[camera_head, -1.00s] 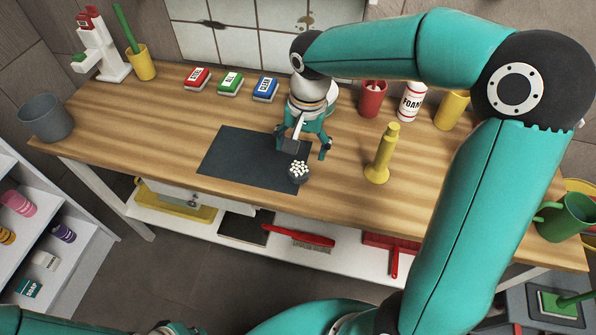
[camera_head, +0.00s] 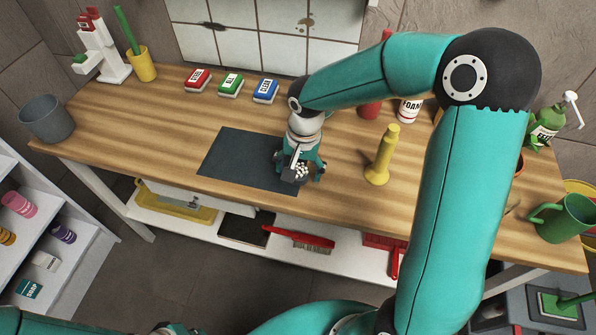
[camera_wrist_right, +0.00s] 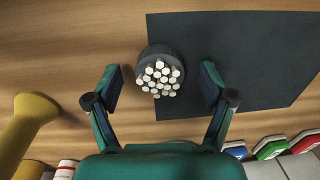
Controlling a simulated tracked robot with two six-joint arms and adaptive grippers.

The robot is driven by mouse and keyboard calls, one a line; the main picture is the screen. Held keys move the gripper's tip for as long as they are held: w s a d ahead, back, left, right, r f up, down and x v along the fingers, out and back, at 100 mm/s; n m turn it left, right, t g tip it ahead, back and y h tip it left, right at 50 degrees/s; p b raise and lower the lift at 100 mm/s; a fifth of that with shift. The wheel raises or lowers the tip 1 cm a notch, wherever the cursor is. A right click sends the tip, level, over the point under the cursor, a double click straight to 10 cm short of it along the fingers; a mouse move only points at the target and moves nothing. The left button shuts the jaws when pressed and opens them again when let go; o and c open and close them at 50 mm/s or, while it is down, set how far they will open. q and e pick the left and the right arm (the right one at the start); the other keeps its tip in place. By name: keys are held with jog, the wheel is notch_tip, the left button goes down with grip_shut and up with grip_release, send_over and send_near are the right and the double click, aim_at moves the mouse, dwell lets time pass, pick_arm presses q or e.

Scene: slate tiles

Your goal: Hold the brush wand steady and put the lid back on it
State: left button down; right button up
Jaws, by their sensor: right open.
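A small dark round piece packed with white pegs or bristles (camera_head: 300,170), which looks like the lid, sits at the right edge of the dark mat (camera_head: 238,160). In the right wrist view it (camera_wrist_right: 160,72) lies between the two open fingers, with a gap on each side. My right gripper (camera_head: 298,174) is open and directly above it, partly hiding it. A yellow wand-like piece with a flared base (camera_head: 382,158) stands upright on the worktop to the right of the gripper. It also shows at the left of the right wrist view (camera_wrist_right: 28,125). My left gripper is out of view.
Red, green and blue boxes (camera_head: 231,84) stand along the back. A red container, a white bottle (camera_head: 410,108), a green pump bottle (camera_head: 547,125) and a green mug (camera_head: 567,218) stand to the right. A grey pot (camera_head: 47,118) is at the left. The worktop's left front is clear.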

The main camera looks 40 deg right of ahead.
aim_at(299, 171)
jog(key=shift+f, duration=0.4)
jog(key=c, duration=1.1)
jog(key=shift+r, duration=0.1)
notch_tip(299, 171, up, 20)
jog(key=p, duration=0.1)
